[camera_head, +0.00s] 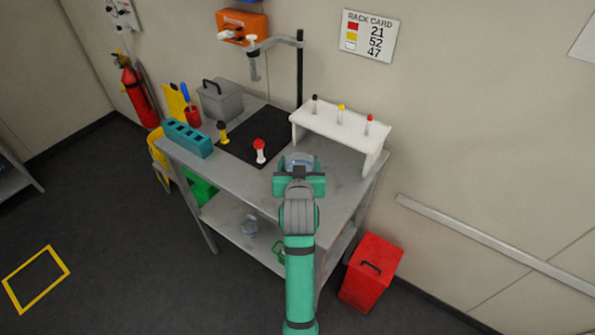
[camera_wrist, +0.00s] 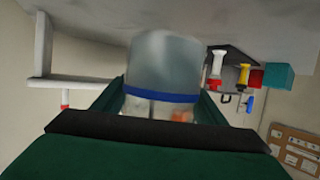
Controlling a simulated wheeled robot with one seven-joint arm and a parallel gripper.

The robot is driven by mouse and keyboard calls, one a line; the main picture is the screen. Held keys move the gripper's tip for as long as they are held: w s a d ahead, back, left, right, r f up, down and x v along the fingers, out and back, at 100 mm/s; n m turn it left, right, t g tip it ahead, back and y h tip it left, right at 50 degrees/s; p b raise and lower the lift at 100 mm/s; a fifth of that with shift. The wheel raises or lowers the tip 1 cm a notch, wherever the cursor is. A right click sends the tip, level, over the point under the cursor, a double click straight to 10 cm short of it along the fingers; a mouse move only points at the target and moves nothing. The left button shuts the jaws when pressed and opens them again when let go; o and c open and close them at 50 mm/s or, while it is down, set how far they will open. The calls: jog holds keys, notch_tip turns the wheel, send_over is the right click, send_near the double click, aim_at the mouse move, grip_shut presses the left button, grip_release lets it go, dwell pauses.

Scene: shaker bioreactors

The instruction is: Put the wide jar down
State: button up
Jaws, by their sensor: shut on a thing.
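The wide jar (camera_wrist: 163,65) is a clear, greyish jar with a blue band, filling the middle of the wrist view. In the head view the jar (camera_head: 298,160) shows as a pale round shape at the far end of my gripper (camera_head: 299,180). My gripper is shut on the jar, with a green finger on each side of it in the wrist view. The jar is over the right front part of the grey metal table (camera_head: 235,190). I cannot tell whether its base touches the tabletop.
A white rack (camera_head: 338,127) with several capped tubes stands behind the jar. A teal block (camera_head: 187,138) is at the left. The tabletop left of my gripper is clear.

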jog(key=shift+w+a+f, duration=0.15)
jog(key=shift+f, duration=0.8)
jog(key=shift+w+a+f, duration=0.1)
jog(key=shift+f, duration=0.8)
jog(key=o, duration=1.5)
jog(key=shift+f, duration=0.2)
jog(key=shift+c, duration=0.2)
jog(key=shift+r, duration=0.1)
jog(key=shift+s+r, duration=0.1)
jog(key=shift+s, duration=0.15)
jog(key=v, duration=1.1)
jog(key=shift+s+r, duration=0.1)
jog(key=shift+s, duration=0.15)
